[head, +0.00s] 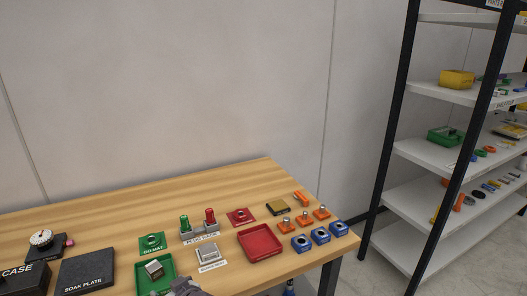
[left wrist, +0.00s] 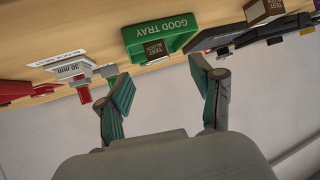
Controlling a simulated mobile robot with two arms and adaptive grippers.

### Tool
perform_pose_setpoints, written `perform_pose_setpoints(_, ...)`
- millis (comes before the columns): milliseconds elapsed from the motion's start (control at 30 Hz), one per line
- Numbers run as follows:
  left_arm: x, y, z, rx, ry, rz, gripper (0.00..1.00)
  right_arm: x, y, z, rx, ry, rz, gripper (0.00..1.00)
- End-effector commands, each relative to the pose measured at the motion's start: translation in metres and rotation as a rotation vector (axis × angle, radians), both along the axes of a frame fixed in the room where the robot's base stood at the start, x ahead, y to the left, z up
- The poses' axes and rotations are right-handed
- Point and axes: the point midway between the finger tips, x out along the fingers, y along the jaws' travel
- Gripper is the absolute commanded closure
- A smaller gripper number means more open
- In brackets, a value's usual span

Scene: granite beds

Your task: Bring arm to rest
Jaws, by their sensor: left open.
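My left gripper (left wrist: 160,72) is open, with nothing between its two green-padded fingers in the left wrist view. Part of it (head: 186,288) shows at the bottom edge of the head view, just right of the green tray (head: 141,282). The tray's front, labelled GOOD TRAY (left wrist: 178,38), lies beyond the fingertips in the left wrist view, apart from them. A test block (head: 154,268) sits in that tray; it also shows in the left wrist view (left wrist: 158,48). My right gripper is in neither view.
The wooden table (head: 230,181) also holds a soak plate (head: 87,270), a dark case (head: 22,280), a red tray (head: 261,243), a plug rack (head: 199,236) and several blue blocks (head: 320,236). A shelf rack (head: 401,130) stands right. The table's back strip is clear.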

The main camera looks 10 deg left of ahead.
Motion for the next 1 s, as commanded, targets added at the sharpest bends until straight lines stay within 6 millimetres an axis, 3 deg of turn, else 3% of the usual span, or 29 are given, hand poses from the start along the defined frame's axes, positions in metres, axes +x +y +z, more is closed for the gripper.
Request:
perform_pose_setpoints(100, -0.054, 0.000, -0.041, -0.065, 0.193, -0.118, 0.34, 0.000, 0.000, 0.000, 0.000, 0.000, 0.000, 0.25)
perform_pose_setpoints(200, -0.100, -0.008, -0.064, -0.125, 0.349, -0.266, 0.34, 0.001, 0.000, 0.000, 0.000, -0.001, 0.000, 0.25)
perform_pose_setpoints(500, -0.196, -0.043, -0.081, -0.227, 0.607, -0.658, 0.34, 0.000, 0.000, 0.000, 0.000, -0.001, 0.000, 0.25)
perform_pose_setpoints(800, -0.258, -0.073, -0.070, -0.277, 0.720, -0.957, 0.34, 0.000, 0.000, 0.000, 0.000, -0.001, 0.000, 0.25)
perform_pose_setpoints(1000, -0.248, -0.075, -0.109, -0.285, 0.737, -0.965, 0.34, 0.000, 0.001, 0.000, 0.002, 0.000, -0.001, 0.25)
